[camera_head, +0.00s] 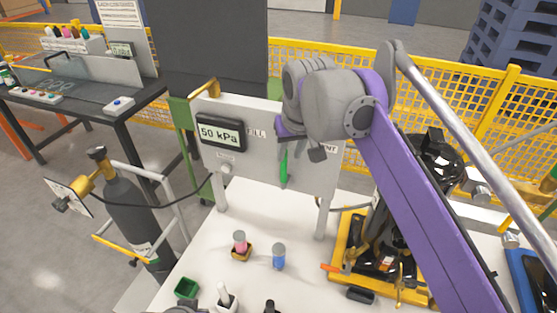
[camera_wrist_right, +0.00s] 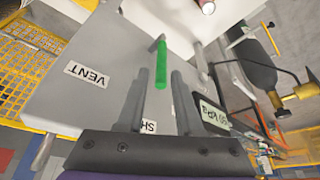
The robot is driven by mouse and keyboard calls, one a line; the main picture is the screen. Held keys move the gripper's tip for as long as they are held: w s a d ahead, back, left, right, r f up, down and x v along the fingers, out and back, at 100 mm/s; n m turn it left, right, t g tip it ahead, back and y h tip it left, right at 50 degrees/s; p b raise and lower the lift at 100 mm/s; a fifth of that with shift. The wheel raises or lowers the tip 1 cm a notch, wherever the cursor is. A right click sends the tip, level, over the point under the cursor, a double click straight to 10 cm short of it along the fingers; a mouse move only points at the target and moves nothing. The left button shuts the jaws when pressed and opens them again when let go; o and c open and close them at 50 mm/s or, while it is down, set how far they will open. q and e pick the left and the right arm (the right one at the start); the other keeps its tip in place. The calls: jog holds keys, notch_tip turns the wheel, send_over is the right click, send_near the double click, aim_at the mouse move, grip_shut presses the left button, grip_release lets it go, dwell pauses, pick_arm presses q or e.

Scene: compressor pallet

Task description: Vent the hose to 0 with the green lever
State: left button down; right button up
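The green lever (camera_head: 284,168) hangs down on the front of a light grey panel (camera_head: 240,162), between a partly hidden FILL label on the left and a VENT label on the right. The panel's display (camera_head: 221,134) reads 50 kPa. My right gripper (camera_head: 302,145) is in front of the panel at the lever's upper end. In the right wrist view its two fingers are apart, one on each side of the lever (camera_wrist_right: 161,66), with gaps showing. The VENT label (camera_wrist_right: 87,75) shows there too. A label starting SH is partly covered by the fingers.
A dark cylinder (camera_head: 131,208) with a brass valve and black hose stands left of the panel. Small bottles, pink (camera_head: 240,243) and blue (camera_head: 279,257), stand on the white surface in front. A yellow-framed machine (camera_head: 345,270) is at right, partly behind my purple arm.

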aim_at(282, 168)
jog(key=x, duration=0.7)
jog(key=w+b+x, duration=0.1)
jog(key=x, duration=0.2)
jog(key=shift+a+f, duration=0.1)
jog(key=shift+a, duration=0.2)
grip_shut()
jog(key=shift+w, duration=0.1)
dwell(1.0)
